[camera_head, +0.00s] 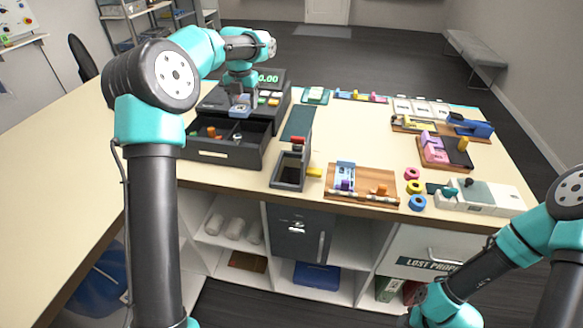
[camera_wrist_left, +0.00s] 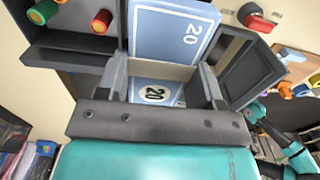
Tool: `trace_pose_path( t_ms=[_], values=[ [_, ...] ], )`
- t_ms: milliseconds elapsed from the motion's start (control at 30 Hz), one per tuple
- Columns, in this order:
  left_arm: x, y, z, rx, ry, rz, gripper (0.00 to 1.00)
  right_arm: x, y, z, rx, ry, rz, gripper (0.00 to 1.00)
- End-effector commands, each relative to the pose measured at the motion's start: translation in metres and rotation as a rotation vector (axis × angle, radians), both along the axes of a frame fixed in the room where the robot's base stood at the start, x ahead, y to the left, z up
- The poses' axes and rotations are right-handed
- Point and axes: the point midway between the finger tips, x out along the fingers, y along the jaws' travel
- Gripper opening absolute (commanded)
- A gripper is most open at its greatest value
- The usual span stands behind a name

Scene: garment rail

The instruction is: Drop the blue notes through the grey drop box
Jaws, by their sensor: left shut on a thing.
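My left gripper (camera_head: 240,108) is shut on blue notes above the right part of the open black till drawer (camera_head: 215,153). In the left wrist view, one blue face marked 20 (camera_wrist_left: 178,30) shows beyond the fingers and another between them. The exact grip edge is hard to tell. The grey drop box (camera_head: 290,170), an open-topped box with a red part at its back, stands right of the drawer at the counter's front edge. It also appears on the right in the left wrist view (camera_wrist_left: 252,72). My right gripper is outside the picture.
The drawer's left part holds orange and green rolls (camera_wrist_left: 98,20). A wooden tray (camera_head: 375,192) with a blue-and-white card and small blocks lies right of the box. Coloured rings (camera_head: 415,188) and more trays sit further right. The counter's left side is bare.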

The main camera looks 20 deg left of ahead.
Motion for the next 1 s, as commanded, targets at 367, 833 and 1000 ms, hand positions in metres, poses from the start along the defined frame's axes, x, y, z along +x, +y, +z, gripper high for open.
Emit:
trace_pose_path(
  t_ms=[367, 833, 1000],
  values=[
    [-0.003, -0.019, -0.004, 0.001, 0.001, -0.003, 0.37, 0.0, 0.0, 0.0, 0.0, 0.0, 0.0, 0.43],
    [-0.052, -0.153, -0.039, 0.001, 0.0, -0.005, 0.37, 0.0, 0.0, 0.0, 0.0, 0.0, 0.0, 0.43],
    [-0.068, -0.177, -0.047, 0.001, 0.0, -0.002, 0.37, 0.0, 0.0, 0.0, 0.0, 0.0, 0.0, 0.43]
  ],
)
